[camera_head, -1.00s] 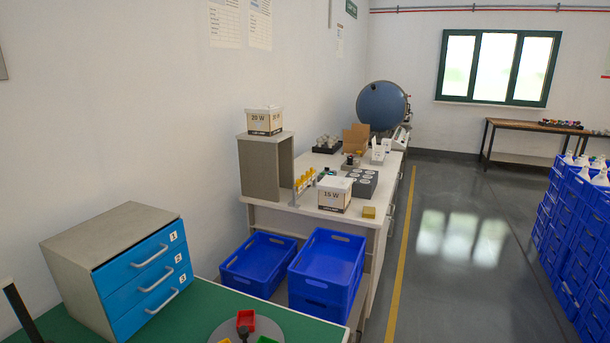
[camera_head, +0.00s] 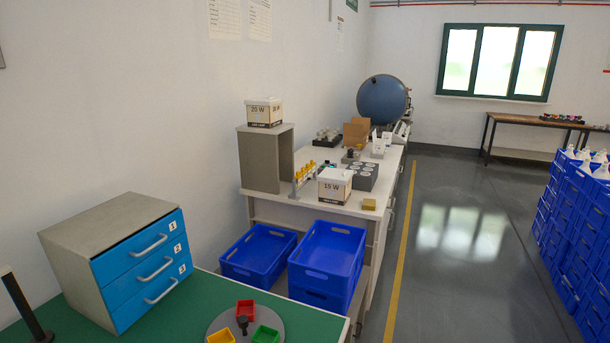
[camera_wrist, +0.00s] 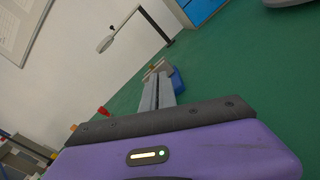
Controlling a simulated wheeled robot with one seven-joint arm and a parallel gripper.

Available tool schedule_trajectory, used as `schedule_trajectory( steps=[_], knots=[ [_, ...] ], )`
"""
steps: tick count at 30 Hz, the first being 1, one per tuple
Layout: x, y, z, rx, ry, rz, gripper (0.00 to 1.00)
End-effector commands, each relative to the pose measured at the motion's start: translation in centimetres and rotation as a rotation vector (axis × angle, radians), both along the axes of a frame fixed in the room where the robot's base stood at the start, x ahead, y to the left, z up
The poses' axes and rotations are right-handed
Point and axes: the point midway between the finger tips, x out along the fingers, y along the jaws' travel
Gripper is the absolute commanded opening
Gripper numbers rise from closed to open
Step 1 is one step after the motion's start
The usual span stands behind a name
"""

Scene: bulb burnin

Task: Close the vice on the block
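My gripper (camera_wrist: 158,91) shows only in the wrist view. Its two grey fingers lie side by side at the middle of the purple body, with a thin dark slit between them, and look shut. Just beyond the fingertips, over the green bench top, is a small blue object (camera_wrist: 178,80), probably the vice, partly hidden by the fingers. A small beige piece (camera_wrist: 158,67), possibly the block, shows at the fingertips. I cannot tell whether the fingers touch either one, or how the jaws stand. The head view shows neither vice nor gripper.
A lamp (camera_wrist: 106,43) stands behind. The green bench (camera_head: 180,318) carries a blue drawer cabinet (camera_head: 75,235) and a round stand (camera_head: 282,326) with coloured trays. Blue crates (camera_head: 325,252) and a white table (camera_head: 287,212) lie beyond. Open floor (camera_head: 445,285) is at the right.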

Motion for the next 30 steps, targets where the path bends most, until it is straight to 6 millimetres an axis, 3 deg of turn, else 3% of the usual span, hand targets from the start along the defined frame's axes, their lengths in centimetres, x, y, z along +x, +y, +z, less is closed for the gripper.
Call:
schedule_trajectory(
  steps=[1, 20, 30],
  knots=[
    [-0.4, 0.2, -0.7, -0.007, 0.004, 0.007, 0.00],
    [-0.4, 0.2, -0.6, -0.007, 0.004, 0.014, 0.00],
    [0.1, -0.9, 0.0, -0.005, 0.004, 0.007, 0.00]
  ],
)
